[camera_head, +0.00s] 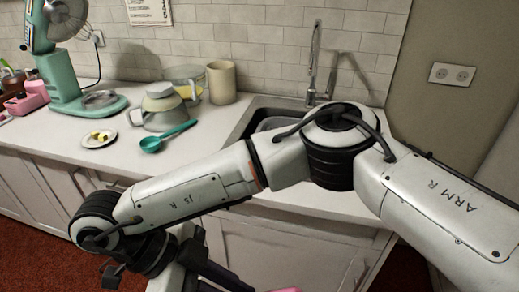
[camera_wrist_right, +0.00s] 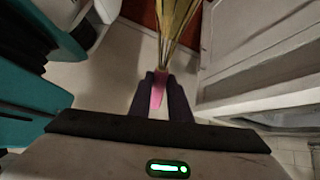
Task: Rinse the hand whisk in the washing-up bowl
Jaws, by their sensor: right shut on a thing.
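The hand whisk has a pink handle (camera_wrist_right: 158,97) and golden wires (camera_wrist_right: 178,22), seen in the right wrist view. My right gripper (camera_wrist_right: 161,78) is shut on the handle, with the wires pointing away from it. In the head view only a bit of pink (camera_head: 286,290) shows at the bottom edge, in front of the cabinets. A grey rounded thing (camera_head: 271,124) sits in the sink and may be the washing-up bowl. My right arm hides most of it and the sink's front. My left gripper is out of view.
The sink (camera_head: 243,126) has a tall tap (camera_head: 314,65) behind it.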

